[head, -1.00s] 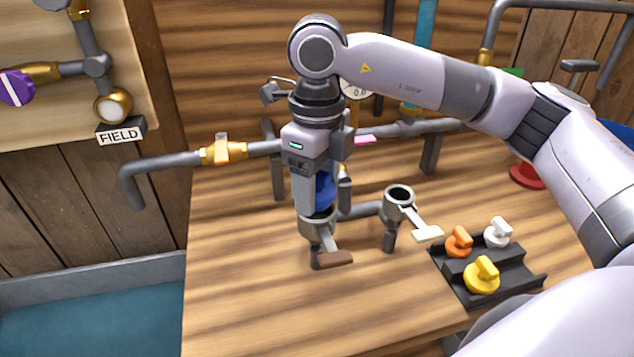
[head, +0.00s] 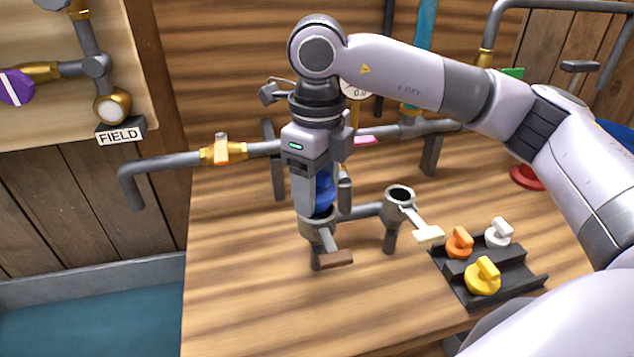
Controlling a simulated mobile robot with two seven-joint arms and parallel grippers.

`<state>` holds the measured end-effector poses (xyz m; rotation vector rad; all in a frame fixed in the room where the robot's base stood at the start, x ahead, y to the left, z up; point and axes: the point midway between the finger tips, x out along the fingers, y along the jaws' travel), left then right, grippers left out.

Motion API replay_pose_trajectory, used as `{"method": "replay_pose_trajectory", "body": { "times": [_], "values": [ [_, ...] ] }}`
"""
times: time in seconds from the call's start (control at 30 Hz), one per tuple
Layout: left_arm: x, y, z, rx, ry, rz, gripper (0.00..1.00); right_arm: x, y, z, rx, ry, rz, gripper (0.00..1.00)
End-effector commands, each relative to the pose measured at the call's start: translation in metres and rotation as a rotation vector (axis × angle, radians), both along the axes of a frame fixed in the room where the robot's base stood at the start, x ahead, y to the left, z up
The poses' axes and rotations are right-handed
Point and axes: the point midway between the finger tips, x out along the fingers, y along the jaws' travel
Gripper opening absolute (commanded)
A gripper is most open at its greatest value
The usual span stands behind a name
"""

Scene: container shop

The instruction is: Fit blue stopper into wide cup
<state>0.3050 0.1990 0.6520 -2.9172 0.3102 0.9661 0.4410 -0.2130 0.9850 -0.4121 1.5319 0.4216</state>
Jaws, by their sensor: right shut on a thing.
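My right gripper (head: 322,190) points down and is shut on the blue stopper (head: 323,191). The stopper is partly hidden by the gripper's fingers. It is right at the mouth of a grey metal cup (head: 316,232) with a brown tag; how far it sits inside cannot be told. A second grey cup (head: 398,196) with a cream tag stands to the right, its dark mouth open and empty. The two cups are joined by a pipe. My left gripper is not in view.
A black stepped rack (head: 509,279) at the right holds an orange stopper (head: 459,242), a white stopper (head: 498,232) and a yellow stopper (head: 483,276). A pipe with a brass valve (head: 223,149) runs behind. The table's front left is clear.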

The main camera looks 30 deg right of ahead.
Motion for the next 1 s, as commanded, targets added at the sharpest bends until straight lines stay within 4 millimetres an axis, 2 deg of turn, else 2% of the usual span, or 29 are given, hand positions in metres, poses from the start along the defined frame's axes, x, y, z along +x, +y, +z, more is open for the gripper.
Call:
{"method": "replay_pose_trajectory", "body": {
  "times": [0.53, 1.0],
  "values": [
    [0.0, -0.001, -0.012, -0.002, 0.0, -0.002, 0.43, 0.0, 0.0, -0.015, 0.0, 0.0, 0.0, 0.3],
    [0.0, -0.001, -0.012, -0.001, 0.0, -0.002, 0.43, 0.0, 0.0, -0.015, 0.0, 0.0, 0.0, 0.3]
  ]
}}
